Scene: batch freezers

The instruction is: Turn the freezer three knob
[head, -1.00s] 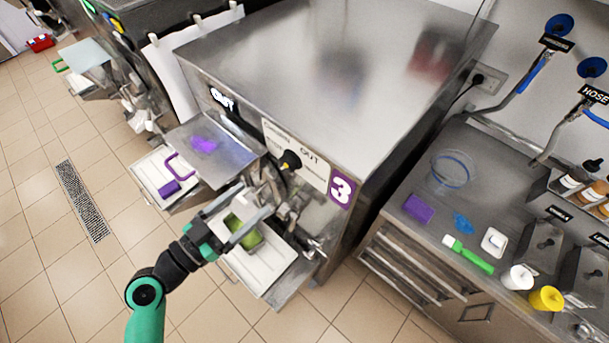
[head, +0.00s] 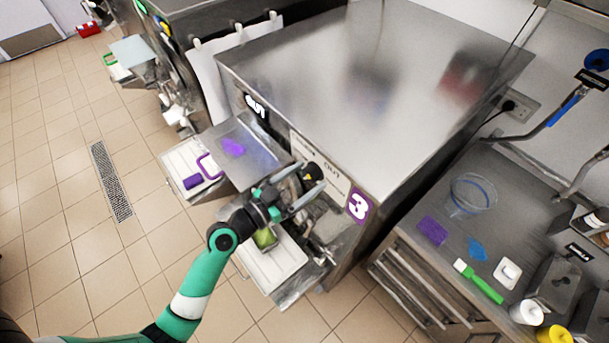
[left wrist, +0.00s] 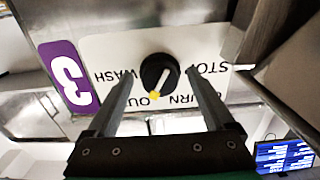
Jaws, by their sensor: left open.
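The freezer three knob (left wrist: 160,72) is round and black with a white line and a yellow tip beside the letters "OU". It sits on a white label plate marked WASH, OUT, CHURN and STOP, next to a purple "3" sign (left wrist: 69,77). In the head view the knob (head: 312,172) is partly covered by my left gripper (head: 318,177), on the front of freezer three (head: 400,120). My left gripper is open. In the left wrist view its fingers stand on either side of the knob, with gaps; I cannot tell how deep they reach. My right gripper is not in view.
Below the knob, a white tray (head: 275,272) holds a green block (head: 264,238). A steel shelf (head: 262,165) with a purple piece juts out to its left. A counter (head: 445,255) with a clear bowl (head: 473,193) and a green brush (head: 480,282) stands right.

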